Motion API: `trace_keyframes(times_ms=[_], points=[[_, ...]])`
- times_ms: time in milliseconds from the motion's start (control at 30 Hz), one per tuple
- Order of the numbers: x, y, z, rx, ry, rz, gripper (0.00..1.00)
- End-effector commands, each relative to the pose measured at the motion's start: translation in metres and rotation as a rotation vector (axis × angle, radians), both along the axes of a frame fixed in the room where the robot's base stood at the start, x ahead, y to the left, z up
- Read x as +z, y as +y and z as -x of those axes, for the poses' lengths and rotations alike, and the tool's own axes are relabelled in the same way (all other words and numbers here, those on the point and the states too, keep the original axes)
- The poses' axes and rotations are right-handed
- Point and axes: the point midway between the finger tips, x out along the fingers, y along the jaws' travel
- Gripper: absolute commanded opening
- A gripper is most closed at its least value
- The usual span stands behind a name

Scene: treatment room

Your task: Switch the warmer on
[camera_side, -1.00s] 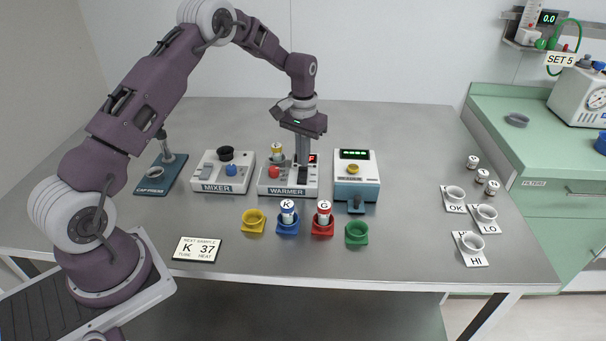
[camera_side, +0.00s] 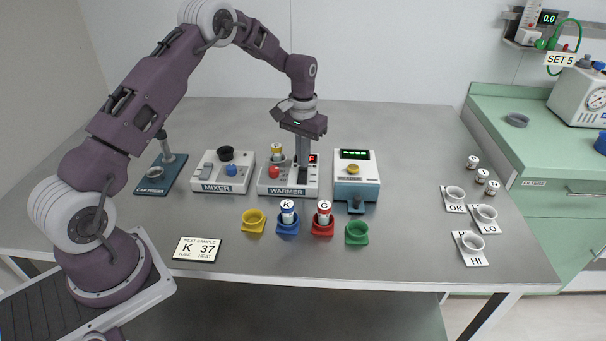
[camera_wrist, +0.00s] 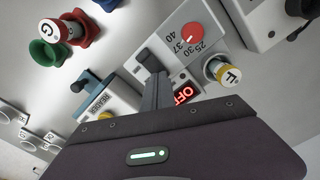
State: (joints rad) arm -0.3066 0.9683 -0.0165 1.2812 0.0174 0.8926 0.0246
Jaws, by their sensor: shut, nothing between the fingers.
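The warmer (camera_side: 275,191) is a light grey box labelled WARMER, with a red dial (camera_side: 274,172) and a tube with a yellow cap (camera_side: 277,148) standing in it. In the wrist view its red display (camera_wrist: 184,93) reads OFF, beside the dial (camera_wrist: 192,36) marked 25, 30, 37 and 40. The tube there carries an F (camera_wrist: 222,72). My gripper (camera_side: 302,181) is shut and empty, pointing down at the right end of the warmer's top.
The mixer (camera_side: 222,182) stands left of the warmer, and a teal-and-white reader (camera_side: 357,180) stands close on the right. Yellow, blue, red and green holders are in front; blue (camera_side: 288,226) and red (camera_side: 322,229) hold tubes. A card (camera_side: 198,249) reads K 37.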

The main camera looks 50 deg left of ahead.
Motion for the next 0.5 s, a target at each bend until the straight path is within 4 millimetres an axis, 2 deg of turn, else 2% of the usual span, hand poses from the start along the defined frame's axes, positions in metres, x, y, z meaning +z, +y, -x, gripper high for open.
trace_keyframes(times_ms=[500], points=[[-0.0079, 0.0001, -0.0002, 0.000, -0.001, 0.000, 0.00]])
